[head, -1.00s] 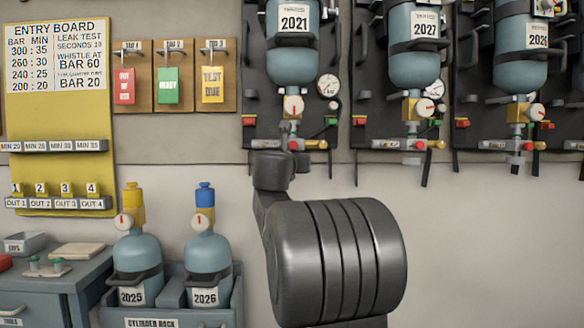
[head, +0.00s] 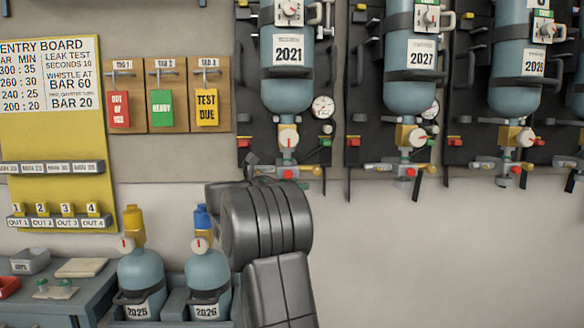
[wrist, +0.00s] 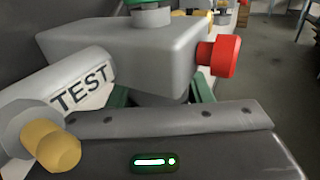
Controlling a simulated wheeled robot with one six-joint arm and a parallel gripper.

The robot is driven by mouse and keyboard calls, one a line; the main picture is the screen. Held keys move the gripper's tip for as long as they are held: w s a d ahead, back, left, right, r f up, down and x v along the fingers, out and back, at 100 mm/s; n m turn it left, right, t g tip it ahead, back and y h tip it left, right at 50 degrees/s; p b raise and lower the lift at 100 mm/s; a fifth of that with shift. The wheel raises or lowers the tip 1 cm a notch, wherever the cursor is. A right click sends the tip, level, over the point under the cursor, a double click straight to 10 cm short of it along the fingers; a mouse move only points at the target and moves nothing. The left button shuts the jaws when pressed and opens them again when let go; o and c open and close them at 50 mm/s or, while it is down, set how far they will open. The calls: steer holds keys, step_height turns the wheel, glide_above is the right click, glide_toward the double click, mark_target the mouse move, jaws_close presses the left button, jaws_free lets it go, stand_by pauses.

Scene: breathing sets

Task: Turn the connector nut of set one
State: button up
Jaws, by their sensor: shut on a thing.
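Set one appears to be the leftmost wall set, with the blue cylinder marked 2021 (head: 287,80) and a brass valve (head: 288,138) under it. In the wrist view, a grey block (wrist: 130,55) with a red knob (wrist: 219,56) fills the middle. My gripper (wrist: 160,98) has its two green fingers closed on a dark round piece just under this block, apparently the connector nut (wrist: 158,99). That piece is mostly hidden by the block and my gripper's body. In the head view my arm hides the fingers.
A white tube marked TEST (wrist: 75,88) with a yellow end lies close to the left of my gripper. Sets 2027 (head: 410,80) and 2026 (head: 520,85) hang to the right. A cylinder rack (head: 175,295) stands below left. The lower right wall is bare.

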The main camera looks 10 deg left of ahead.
steer(key=m+g+h+p, duration=0.1)
steer(key=p, duration=0.1)
steer(key=m+g+h+p, duration=0.1)
steer(key=g+p, duration=0.1)
steer(key=p, duration=0.1)
steer(key=m+g+h+p, duration=0.1)
steer(key=p, duration=0.2)
steer(key=shift+s+d+r+m+g, duration=0.1)
steer(key=shift+s+r+m+g, duration=0.1)
steer(key=shift+r+m+g, duration=0.15)
steer(key=shift+s+f+m+g+h+p, duration=0.15)
steer(key=shift+m+g+h+p, duration=0.25)
steer(key=shift+p, duration=0.8)
steer(key=shift+d+f+m+g+p, duration=0.1)
steer(key=shift+f+m+g+p, duration=0.2)
steer(key=shift+g, duration=0.35)
steer(key=o, duration=1)
steer(key=shift+p+v, duration=1.05)
steer(key=shift+v, duration=5.9)
